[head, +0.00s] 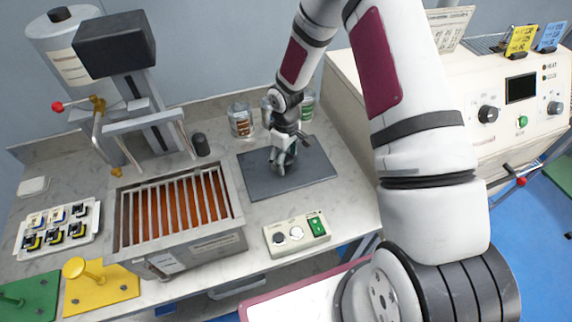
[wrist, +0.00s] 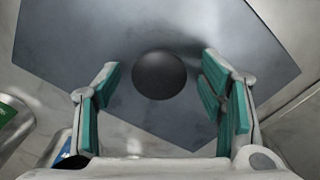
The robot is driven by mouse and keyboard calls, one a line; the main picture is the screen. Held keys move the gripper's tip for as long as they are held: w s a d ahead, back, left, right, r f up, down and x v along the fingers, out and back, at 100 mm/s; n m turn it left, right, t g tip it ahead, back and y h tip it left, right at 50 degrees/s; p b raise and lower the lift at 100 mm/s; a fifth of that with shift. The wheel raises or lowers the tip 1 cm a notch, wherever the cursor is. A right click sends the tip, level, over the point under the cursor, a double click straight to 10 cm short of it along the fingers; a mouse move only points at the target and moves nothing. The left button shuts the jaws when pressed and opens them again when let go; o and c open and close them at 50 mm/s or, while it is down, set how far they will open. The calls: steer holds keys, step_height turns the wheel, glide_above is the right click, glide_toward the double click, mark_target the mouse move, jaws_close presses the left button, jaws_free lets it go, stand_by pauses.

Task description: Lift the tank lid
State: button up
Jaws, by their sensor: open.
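The tank lid (head: 312,178) is a flat dark grey plate lying on the counter to the right of the tank. In the wrist view the lid (wrist: 80,50) fills much of the picture, with a round dark knob (wrist: 160,75) near its middle. My gripper (head: 284,163) is over the lid, pointing down, and hides the knob in the head view. In the wrist view my gripper (wrist: 160,90) is open, its green-padded fingers on either side of the knob with gaps at both sides. The tank (head: 205,252) stands open, with bars over orange-brown liquid.
Glass jars (head: 241,122) stand behind the lid. A small control box (head: 297,234) sits in front of it. A press-like stand (head: 150,110) rises behind the tank, with a small black cylinder (head: 201,145) beside it. A cream control console (head: 480,90) is at the right.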

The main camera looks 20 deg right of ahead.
steer(key=shift+f, duration=0.35)
steer(key=shift+c, duration=0.6)
jaws_close()
steer(key=shift+r, duration=0.1)
